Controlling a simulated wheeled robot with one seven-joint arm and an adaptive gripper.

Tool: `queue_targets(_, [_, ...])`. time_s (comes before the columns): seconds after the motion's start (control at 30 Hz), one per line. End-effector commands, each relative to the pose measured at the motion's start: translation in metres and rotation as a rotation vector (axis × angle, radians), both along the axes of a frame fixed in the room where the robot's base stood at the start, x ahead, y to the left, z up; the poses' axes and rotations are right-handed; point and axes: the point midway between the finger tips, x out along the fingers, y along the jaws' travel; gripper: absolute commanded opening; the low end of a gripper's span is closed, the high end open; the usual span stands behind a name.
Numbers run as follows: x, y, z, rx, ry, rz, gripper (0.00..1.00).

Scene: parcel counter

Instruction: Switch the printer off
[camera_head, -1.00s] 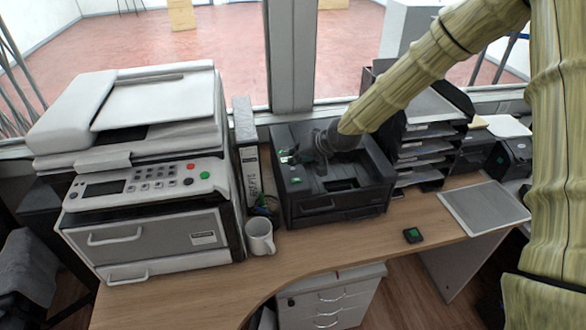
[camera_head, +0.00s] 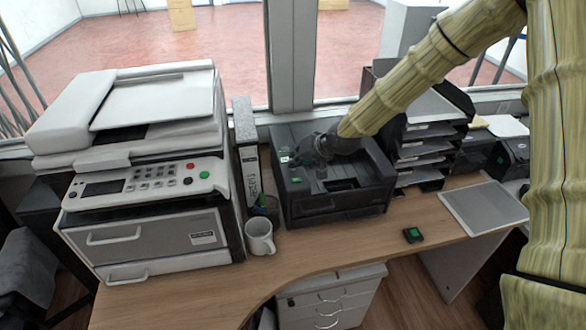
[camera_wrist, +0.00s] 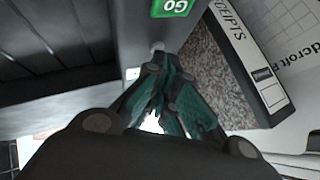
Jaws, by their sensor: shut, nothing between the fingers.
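In the wrist view my fingertips (camera_wrist: 160,62) point at the grey panel, close to a small pale round knob (camera_wrist: 158,46). The green GO button (camera_wrist: 173,6) lies just beyond them. I cannot tell whether the fingertips touch the knob; my gripper hides part of the panel.
A binder (camera_head: 247,165) stands close left of the printer, marked RECEIPTS in the wrist view (camera_wrist: 235,60). A white mug (camera_head: 260,238) stands at its front left. A large white copier (camera_head: 150,200) is at left, paper trays (camera_head: 425,150) at right. The front desk is mostly clear.

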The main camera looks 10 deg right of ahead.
Motion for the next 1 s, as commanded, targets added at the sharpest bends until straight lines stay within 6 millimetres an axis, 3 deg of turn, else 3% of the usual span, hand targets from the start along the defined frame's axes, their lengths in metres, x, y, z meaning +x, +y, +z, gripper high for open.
queue_targets(1.0, [0.000, 0.000, 0.014, 0.000, 0.000, 0.000, 0.00])
